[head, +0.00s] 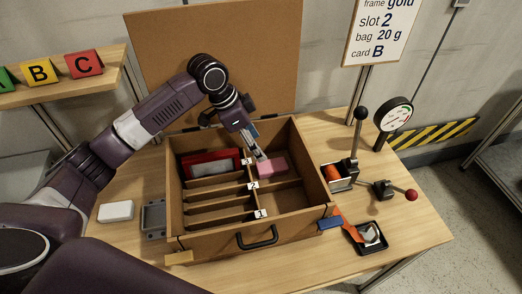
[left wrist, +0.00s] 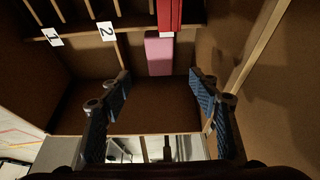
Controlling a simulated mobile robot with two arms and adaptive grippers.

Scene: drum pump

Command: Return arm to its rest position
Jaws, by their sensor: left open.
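My left arm reaches in from the left over the open wooden case (head: 215,243). My left gripper (head: 261,155) points down into the case, close to a pink block (head: 272,167) in the right-hand compartment. In the left wrist view my gripper (left wrist: 160,80) is open, its blue fingers wide apart with nothing between them. The pink block (left wrist: 159,54) lies beyond the fingertips there; whether the fingers touch it cannot be told. A red framed item (head: 196,164) sits in the case's back left part, and red shows in the wrist view (left wrist: 169,14). My right gripper is not in view.
The case's raised lid (head: 262,50) stands behind. Numbered dividers (head: 215,197) split its left side. A black-knobbed lever (head: 357,140), gauge (head: 394,115), red knob (head: 411,195) and black tray (head: 372,248) stand right. A white block (head: 116,211) and grey tray (head: 153,219) lie left.

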